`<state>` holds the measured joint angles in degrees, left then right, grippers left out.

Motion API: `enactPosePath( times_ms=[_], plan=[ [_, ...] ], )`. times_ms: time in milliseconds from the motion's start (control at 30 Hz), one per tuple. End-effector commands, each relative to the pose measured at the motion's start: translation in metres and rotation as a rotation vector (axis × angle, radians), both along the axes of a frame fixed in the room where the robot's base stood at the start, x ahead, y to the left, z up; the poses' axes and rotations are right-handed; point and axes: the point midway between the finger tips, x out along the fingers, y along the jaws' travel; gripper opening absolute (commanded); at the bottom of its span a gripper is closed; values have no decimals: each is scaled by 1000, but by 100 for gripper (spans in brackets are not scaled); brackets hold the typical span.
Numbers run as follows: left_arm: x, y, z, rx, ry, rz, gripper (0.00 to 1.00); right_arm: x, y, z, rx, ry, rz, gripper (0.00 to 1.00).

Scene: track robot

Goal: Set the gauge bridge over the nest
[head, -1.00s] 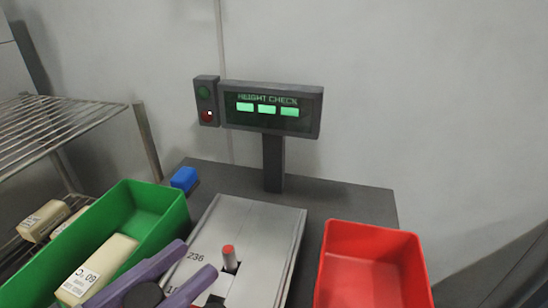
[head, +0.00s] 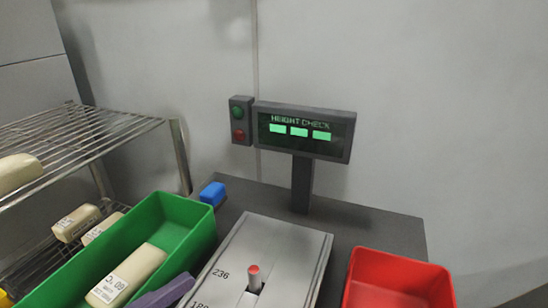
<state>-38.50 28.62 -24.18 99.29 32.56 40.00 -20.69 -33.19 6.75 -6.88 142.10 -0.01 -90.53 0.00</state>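A light grey plate (head: 278,241) with numbers such as 236 printed on it lies on the dark bench; it seems to be the fixture with the nest. A red-tipped pin (head: 254,276) stands upright in a dark slot in it. I cannot make out a gauge bridge; the plate's near part is cut off by the lower edge. A purple part (head: 166,293) shows at the bottom edge, between the green bin and the plate. It looks like a piece of my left gripper, but too little shows to tell its opening. My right gripper is out of view.
A green bin (head: 190,238) holding a pale labelled block (head: 132,273) stands left of the plate. A red bin (head: 400,267) stands right. Behind are a blue block (head: 212,194) and a HEIGHT CHECK display (head: 305,131) with three green bars. A wire rack (head: 85,148) stands at left.

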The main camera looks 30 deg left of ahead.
Motion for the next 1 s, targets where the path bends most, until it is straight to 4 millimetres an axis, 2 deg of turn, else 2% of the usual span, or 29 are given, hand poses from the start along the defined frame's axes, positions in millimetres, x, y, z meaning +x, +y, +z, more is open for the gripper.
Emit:
enactPosePath(
  times_ms=[167,267,600,700,833,1000],
  plan=[
    [-1,1,0,1,1,0,71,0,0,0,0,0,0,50],
    [-9,3,-2,2,4,0,71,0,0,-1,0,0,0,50],
    [-73,21,-2,2,6,0,71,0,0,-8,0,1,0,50],
    [-86,25,-2,1,4,0,71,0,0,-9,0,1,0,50],
    [-94,28,0,1,1,0,71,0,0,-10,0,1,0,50],
    [-96,28,0,1,0,0,71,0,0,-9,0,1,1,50]
  ],
)
